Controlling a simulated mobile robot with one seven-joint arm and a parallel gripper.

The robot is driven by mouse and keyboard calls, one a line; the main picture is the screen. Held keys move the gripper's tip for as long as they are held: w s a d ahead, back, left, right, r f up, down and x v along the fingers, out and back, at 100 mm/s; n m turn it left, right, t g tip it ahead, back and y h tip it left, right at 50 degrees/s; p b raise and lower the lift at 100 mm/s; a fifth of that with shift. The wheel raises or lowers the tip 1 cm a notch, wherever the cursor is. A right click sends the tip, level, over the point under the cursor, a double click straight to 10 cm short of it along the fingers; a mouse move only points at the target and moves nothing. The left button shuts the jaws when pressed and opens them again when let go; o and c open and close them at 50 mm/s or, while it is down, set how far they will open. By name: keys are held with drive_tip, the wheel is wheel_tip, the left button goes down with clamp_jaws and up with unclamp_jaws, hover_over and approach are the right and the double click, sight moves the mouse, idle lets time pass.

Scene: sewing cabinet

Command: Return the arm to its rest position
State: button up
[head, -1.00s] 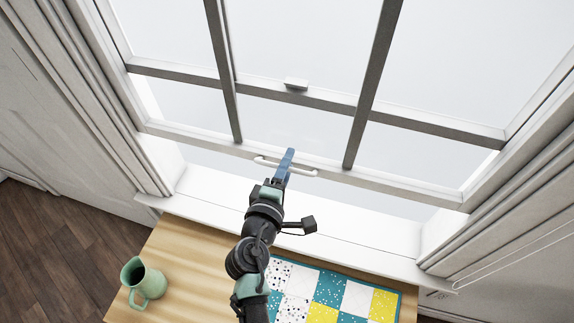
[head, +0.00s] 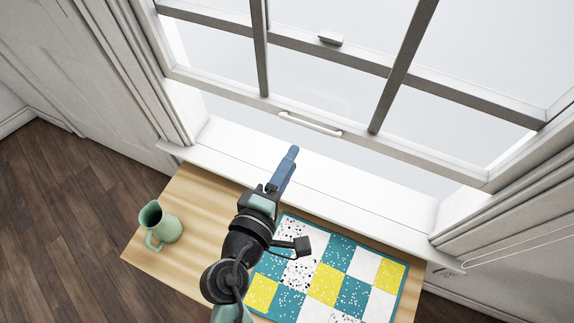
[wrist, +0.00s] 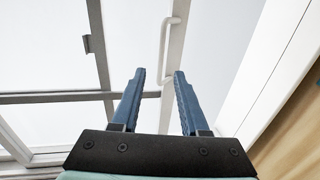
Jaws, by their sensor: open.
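My gripper (head: 287,168) is extended over the wooden table toward the window. In the wrist view my gripper (wrist: 158,74) shows two blue fingers apart with nothing between them. The white window handle (head: 310,124) is on the lower rail of the raised sash, beyond my fingertips and apart from them. The handle also shows in the wrist view (wrist: 166,50), ahead of the fingers. My arm runs up from the bottom of the head view.
A green pitcher (head: 160,227) stands on the left of the wooden table (head: 190,200). A patchwork quilt (head: 345,263) lies on the right, partly under my arm. The white sill (head: 340,195) looks clear. The window sash (head: 400,155) is raised, leaving a gap below.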

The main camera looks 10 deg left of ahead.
drive_tip(key=shift+s+a, duration=0.1)
drive_tip(key=shift+s, duration=0.25)
idle(0.3)
drive_tip(key=w+d+r+m+t+y+p, duration=0.1)
drive_tip(key=w+r+m+t+p, duration=0.25)
drive_tip(key=r, duration=1.35)
drive_tip(key=w+d+r+m+t+p, duration=0.15)
drive_tip(key=w+r+m, duration=0.45)
drive_tip(key=r, duration=1.1)
drive_tip(key=s+r+m+t+y+p, duration=0.1)
drive_tip(key=s+r, duration=0.5)
drive_tip(key=r, duration=0.7)
drive_tip(key=s+r+m+t+y+p, duration=0.1)
drive_tip(key=s+r+m+t, duration=0.3)
drive_tip(key=r, duration=1)
drive_tip(key=shift+s+d+t+y, duration=0.3)
drive_tip(key=shift+s+t+y, duration=0.6)
drive_tip(key=shift+s+t, duration=0.25)
drive_tip(key=shift+w+f, duration=0.1)
drive_tip(key=shift+a, duration=0.15)
